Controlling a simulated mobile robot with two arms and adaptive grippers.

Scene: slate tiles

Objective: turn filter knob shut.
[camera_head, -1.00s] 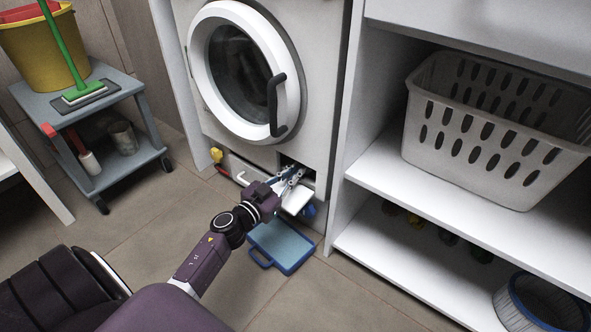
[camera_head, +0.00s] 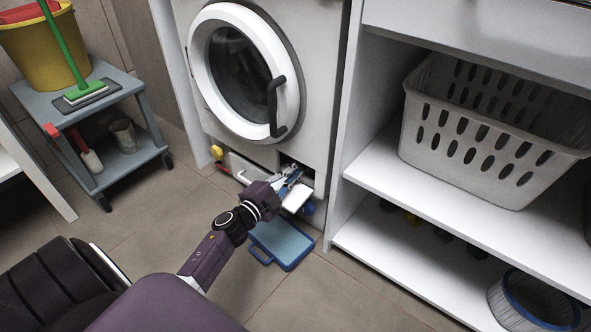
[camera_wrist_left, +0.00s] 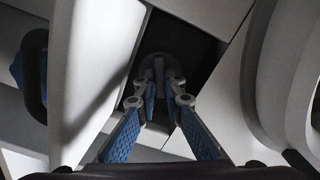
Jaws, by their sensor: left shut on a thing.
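The filter knob (camera_wrist_left: 158,68) is dark grey with a raised grip and sits in a dark recess in the left wrist view. My left gripper (camera_wrist_left: 157,92) has its two blue-padded fingers on either side of that grip and is shut on it. In the head view my left gripper (camera_head: 288,182) reaches into the filter opening (camera_head: 291,164) low on the front of the white washing machine (camera_head: 310,85). The knob itself is hidden there. The knob's exact turn angle is hard to tell. My right gripper is not in view.
An open white flap (camera_head: 297,198) hangs below the opening. A blue tray (camera_head: 283,246) lies on the floor below it. A white shelf (camera_head: 375,165) with a laundry basket (camera_head: 480,140) stands right; a grey cart (camera_head: 125,165) stands left.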

